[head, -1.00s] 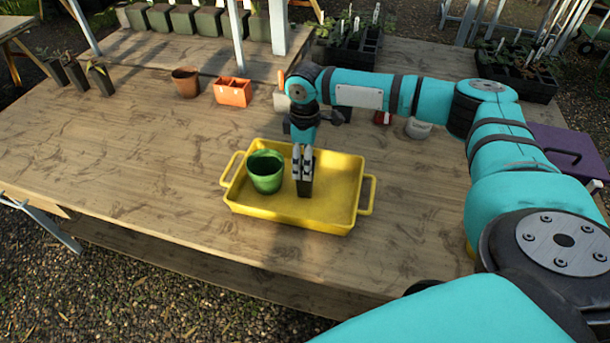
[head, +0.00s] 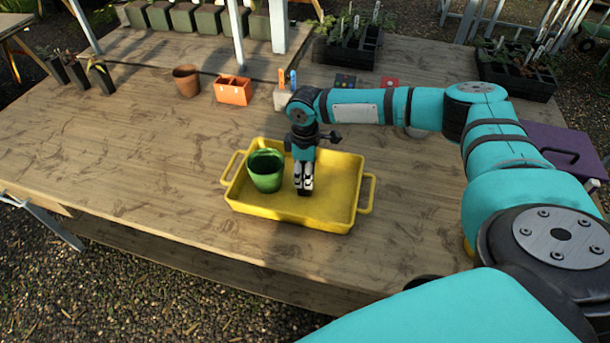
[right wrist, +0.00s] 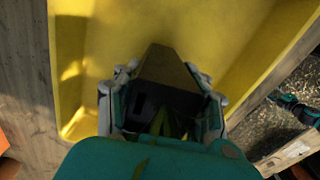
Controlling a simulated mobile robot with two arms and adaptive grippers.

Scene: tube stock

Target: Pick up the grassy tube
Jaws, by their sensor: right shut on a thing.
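The grassy tube (head: 304,192) is a small dark, square-sided pot in the yellow tray (head: 335,216). My right gripper (head: 303,182) points down over the tray and is shut on the tube, hiding most of it in the head view. In the right wrist view the tube (right wrist: 164,66) sits between the two fingers of the gripper (right wrist: 165,80), with a little green showing in its dark mouth. Whether its base touches the tray floor cannot be told. My left gripper is not in view.
A green pot (head: 266,172) stands in the tray, close left of my gripper. Behind are a terracotta pot (head: 187,81), an orange container (head: 233,91) and black plant trays (head: 345,50). A purple case (head: 560,147) lies at right. The table's left front is clear.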

